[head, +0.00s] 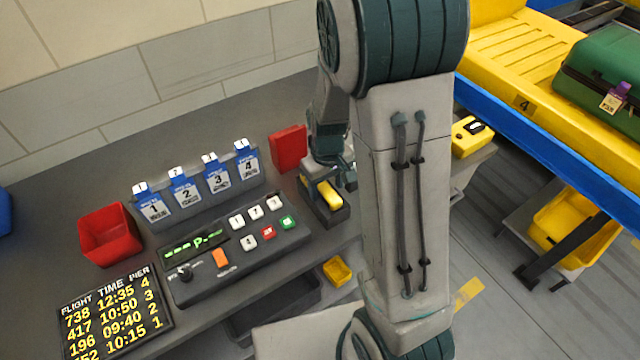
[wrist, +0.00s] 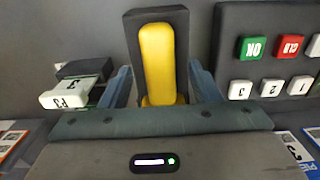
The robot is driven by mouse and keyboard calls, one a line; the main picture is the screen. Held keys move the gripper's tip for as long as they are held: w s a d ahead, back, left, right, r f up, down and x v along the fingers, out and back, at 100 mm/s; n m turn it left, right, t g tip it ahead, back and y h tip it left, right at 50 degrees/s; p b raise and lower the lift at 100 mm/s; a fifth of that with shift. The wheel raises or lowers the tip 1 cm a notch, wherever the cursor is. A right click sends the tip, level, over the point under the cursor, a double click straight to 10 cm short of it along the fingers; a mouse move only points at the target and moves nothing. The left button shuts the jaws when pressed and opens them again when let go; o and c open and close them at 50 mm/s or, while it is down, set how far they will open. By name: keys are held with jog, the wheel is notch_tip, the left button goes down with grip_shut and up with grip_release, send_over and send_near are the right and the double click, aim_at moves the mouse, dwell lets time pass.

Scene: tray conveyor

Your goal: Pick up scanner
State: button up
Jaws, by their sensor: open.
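The scanner (head: 328,196) is a yellow, rounded bar sitting in a dark cradle (head: 333,216) on the grey counter, right of the button panel. In the wrist view the yellow scanner (wrist: 158,60) lies in its black cradle (wrist: 182,40), centred between the fingers. My gripper (wrist: 162,82) is open, with one blue-grey finger on each side of the scanner and cradle. Whether the fingers touch it cannot be told. In the head view my gripper (head: 322,178) is just above the scanner and partly hides its upper end.
The button panel (head: 205,285) stands close left of the cradle. A red box (head: 288,148) is behind it, and a numbered tag rack (head: 262,180) is further left. A yellow-and-black device (head: 472,137) is right of my arm, beside the yellow conveyor (head: 500,85).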

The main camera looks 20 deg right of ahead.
aim_at(326, 188)
jog(key=c, duration=1.2)
jog(key=shift+r, duration=0.1)
jog(key=shift+w+r, duration=0.1)
jog(key=shift+r, duration=0.5)
notch_tip(326, 188, up, 3)
jog(key=shift+f+b, duration=0.1)
jog(key=shift+b, duration=0.2)
jog(key=s+d+r, duration=0.2)
jog(key=d, duration=0.1)
jog(key=s+d+r+b, duration=0.1)
jog(key=s+d+r, duration=0.1)
jog(key=d, duration=0.1)
jog(key=s+d+r, duration=0.2)
jog(key=d+r, duration=0.1)
jog(key=shift+s+d, duration=0.35)
